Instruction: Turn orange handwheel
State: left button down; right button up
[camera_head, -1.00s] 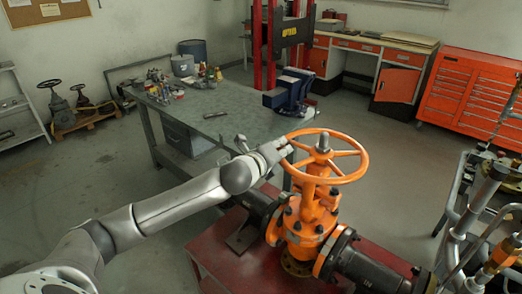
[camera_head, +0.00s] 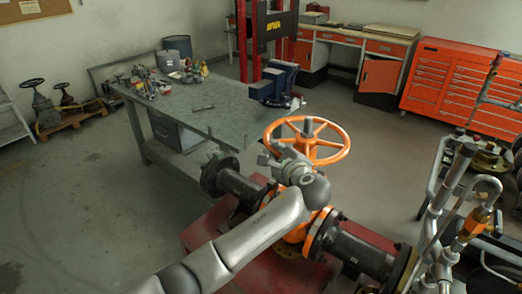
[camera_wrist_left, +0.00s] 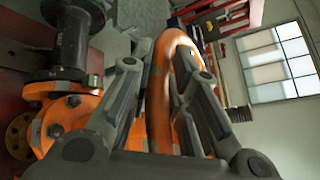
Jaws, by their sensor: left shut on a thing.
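The orange handwheel (camera_head: 333,158) sits level on top of the orange gate valve (camera_head: 296,172), which is fixed between black flanged pipes on a red stand. My left gripper (camera_head: 276,151) is at the near left part of the wheel rim. In the left wrist view the orange rim (camera_wrist_left: 160,95) passes between the two fingers of my left gripper (camera_wrist_left: 157,75), and they are shut on it. My left arm hides much of the valve body in the head view. My right gripper is not in view.
A green workbench (camera_head: 225,118) with a blue vise (camera_head: 272,84) stands behind the valve. Metal pipework (camera_head: 450,190) stands close on the right. A red tool chest (camera_head: 465,85) is at the back right.

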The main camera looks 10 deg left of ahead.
pick_arm(q)
jog(key=shift+s+d+f+n+g+y, duration=0.2)
jog(key=shift+s+d+n+g+y, duration=0.5)
jog(key=shift+y, duration=0.3)
jog(key=shift+w, duration=0.1)
jog(key=c, duration=1.4)
grip_release()
jog(key=shift+d+r, duration=0.1)
jog(key=shift+o, duration=0.2)
jog(key=v, duration=0.7)
jog(key=shift+d, duration=0.15)
jog(key=shift+s, duration=0.25)
